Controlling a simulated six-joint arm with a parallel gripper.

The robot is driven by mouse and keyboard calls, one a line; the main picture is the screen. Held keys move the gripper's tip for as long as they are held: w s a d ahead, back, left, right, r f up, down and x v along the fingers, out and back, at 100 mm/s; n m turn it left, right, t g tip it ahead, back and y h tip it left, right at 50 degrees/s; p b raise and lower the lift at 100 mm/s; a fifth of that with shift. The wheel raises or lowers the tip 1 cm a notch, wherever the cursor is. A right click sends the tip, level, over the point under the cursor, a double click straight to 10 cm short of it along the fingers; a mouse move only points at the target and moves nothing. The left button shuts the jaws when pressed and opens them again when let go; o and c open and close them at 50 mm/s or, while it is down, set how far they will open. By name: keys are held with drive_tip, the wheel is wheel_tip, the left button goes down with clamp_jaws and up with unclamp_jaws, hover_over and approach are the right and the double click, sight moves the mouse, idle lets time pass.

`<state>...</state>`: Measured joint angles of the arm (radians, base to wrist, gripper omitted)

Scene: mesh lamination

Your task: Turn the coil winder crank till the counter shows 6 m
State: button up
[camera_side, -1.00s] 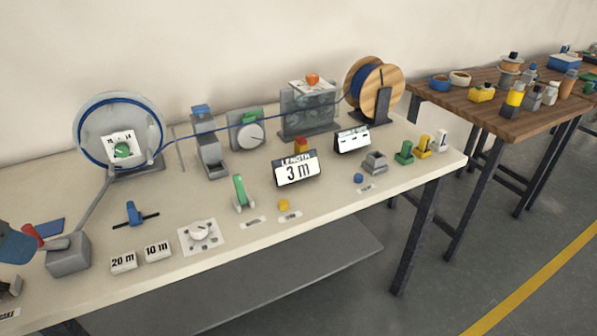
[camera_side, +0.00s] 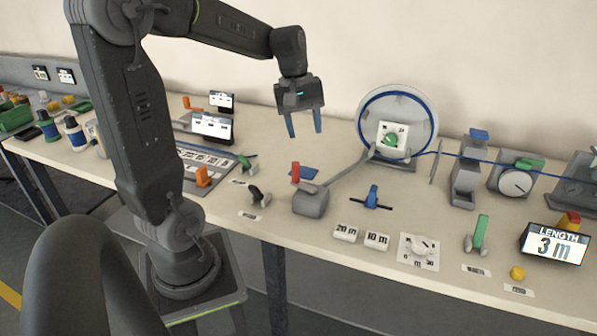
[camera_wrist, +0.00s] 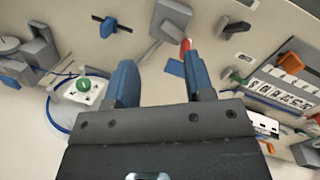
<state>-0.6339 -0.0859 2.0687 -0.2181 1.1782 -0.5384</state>
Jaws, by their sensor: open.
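The coil winder has a grey box (camera_side: 310,203) with a crank whose red handle (camera_side: 295,172) stands up on its left side. Its reel (camera_side: 429,112), a large clear wheel with blue wire, stands behind to the right. The length counter (camera_side: 555,244) reads 3 m. My gripper (camera_side: 304,128) is open and empty, above and behind the crank, with its blue fingers pointing down. In the wrist view, the red handle (camera_wrist: 186,44) shows close beside the right fingertip in the picture, its lower part partly hidden. Contact cannot be made out there; the side view shows them apart.
A blue lever (camera_side: 371,195), 20 m and 10 m blocks (camera_side: 346,233) and a dial (camera_side: 420,250) lie right of the box. A blue flat pad (camera_side: 303,173) lies behind the handle. Blue wire runs right from the reel.

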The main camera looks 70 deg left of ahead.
sight(298, 175)
drive_tip(key=a+f+n+h, duration=0.2)
drive_tip(key=a+f+n, duration=0.2)
drive_tip(key=a+n, duration=0.5)
drive_tip(key=d+f, duration=0.1)
drive_tip(key=f, duration=0.3)
drive_tip(key=d+f+m, duration=0.1)
drive_tip(key=f, duration=0.3)
drive_tip(key=w+d+f+m, duration=0.1)
drive_tip(key=f, duration=0.3)
drive_tip(key=shift+f, duration=0.15)
drive_tip(key=shift+c, duration=0.2)
drive_tip(key=shift+a, duration=0.1)
clamp_jaws()
drive_tip(key=shift+w, duration=0.1)
drive_tip(key=shift+m, duration=0.3)
